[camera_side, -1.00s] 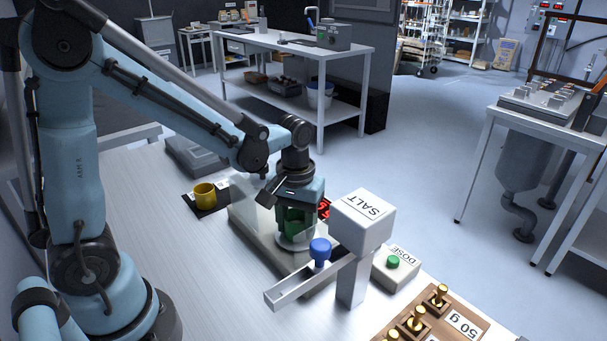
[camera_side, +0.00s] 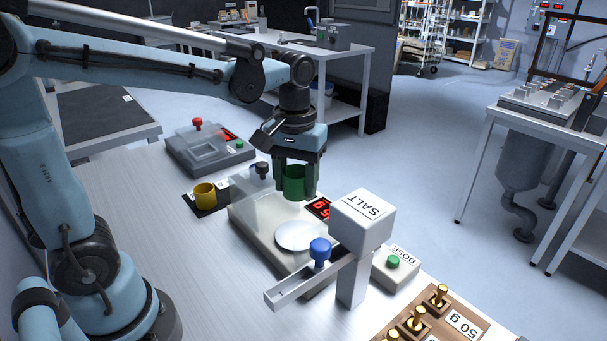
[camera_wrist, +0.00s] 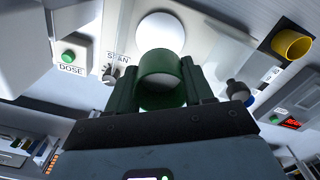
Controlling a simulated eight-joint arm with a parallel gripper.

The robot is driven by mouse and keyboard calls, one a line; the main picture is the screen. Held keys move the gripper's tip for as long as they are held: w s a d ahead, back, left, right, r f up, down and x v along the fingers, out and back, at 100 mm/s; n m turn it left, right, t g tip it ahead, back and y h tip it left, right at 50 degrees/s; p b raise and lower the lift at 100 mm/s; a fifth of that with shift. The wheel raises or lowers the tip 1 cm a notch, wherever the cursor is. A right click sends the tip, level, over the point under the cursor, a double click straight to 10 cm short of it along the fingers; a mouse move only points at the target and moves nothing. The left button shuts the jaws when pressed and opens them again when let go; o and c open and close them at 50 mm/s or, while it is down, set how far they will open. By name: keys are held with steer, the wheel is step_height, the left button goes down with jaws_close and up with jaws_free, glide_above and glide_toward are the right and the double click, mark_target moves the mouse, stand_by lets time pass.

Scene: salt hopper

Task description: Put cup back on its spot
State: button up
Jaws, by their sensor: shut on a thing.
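My gripper (camera_side: 296,187) is shut on the green cup (camera_side: 294,180), held upright in the air above the scale (camera_side: 255,235). The bare round pan (camera_side: 299,236) shows below it. In the wrist view the green cup (camera_wrist: 162,67) sits between the fingers, with something pale showing within it. A yellow cup (camera_side: 204,193) stands on a dark mat (camera_side: 205,211) left of the scale; white labels show there. The yellow cup also shows at the right of the wrist view (camera_wrist: 291,43). The mat's right part is partly hidden.
The salt hopper (camera_side: 362,222) with its chute and blue knob (camera_side: 320,249) stands in front of the pan. A clear shield (camera_side: 249,195) and a dark knob (camera_side: 262,170) are close by. A grey device (camera_side: 208,150) stands behind. Bare table lies at left.

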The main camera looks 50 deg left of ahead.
step_height(320, 180, up, 5)
steer(key=shift+f, duration=0.1)
steer(key=a, duration=2.7)
steer(key=f, duration=1.9)
steer(key=shift+s+d, duration=0.25)
steer(key=shift+s, duration=0.05)
steer(key=shift+f, duration=0.1)
steer(key=o, duration=1.1)
